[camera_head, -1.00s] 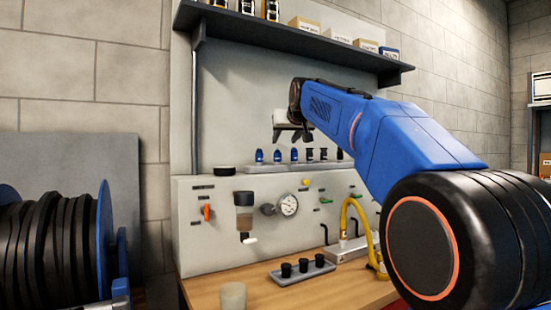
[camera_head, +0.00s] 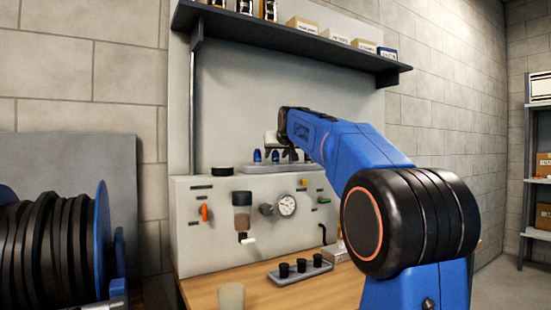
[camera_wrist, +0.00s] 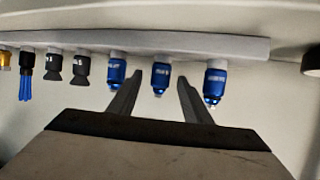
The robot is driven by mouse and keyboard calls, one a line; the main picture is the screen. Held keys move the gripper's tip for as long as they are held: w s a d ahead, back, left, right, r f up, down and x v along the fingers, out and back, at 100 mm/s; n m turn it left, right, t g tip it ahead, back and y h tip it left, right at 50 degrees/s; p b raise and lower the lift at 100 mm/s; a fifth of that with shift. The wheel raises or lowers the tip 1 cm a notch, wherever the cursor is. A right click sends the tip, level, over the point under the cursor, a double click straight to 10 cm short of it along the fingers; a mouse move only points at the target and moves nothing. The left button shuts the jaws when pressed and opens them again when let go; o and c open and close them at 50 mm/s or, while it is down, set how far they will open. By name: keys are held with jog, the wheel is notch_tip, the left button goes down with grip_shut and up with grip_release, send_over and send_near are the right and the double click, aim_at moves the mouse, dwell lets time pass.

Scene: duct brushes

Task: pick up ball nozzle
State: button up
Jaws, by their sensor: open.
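Three blue nozzles stand in a row on a grey rack; I cannot read their labels or tell which is the ball nozzle. In the wrist view they are the left blue nozzle (camera_wrist: 117,73), the middle blue nozzle (camera_wrist: 160,77) and the right blue nozzle (camera_wrist: 214,82). My gripper (camera_wrist: 159,80) is open, its fingers either side of the middle blue nozzle in the picture, with no clear contact. In the head view my gripper (camera_head: 283,152) is at the rack (camera_head: 240,169) and hides part of the row.
On the rack (camera_wrist: 200,45), beside the blue ones, are two black nozzles (camera_wrist: 67,68), a blue-bristled brush (camera_wrist: 26,75) and a brass-coloured piece (camera_wrist: 5,60). A panel with a gauge (camera_head: 287,205) is below. A shelf (camera_head: 300,42) with boxes overhangs above.

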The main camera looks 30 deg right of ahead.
jog(key=shift+x, duration=0.9)
grip_shut()
jog(key=shift+r, duration=0.1)
notch_tip(320, 180, up, 9)
jog(key=shift+r, duration=0.5)
jog(key=shift+s, duration=0.1)
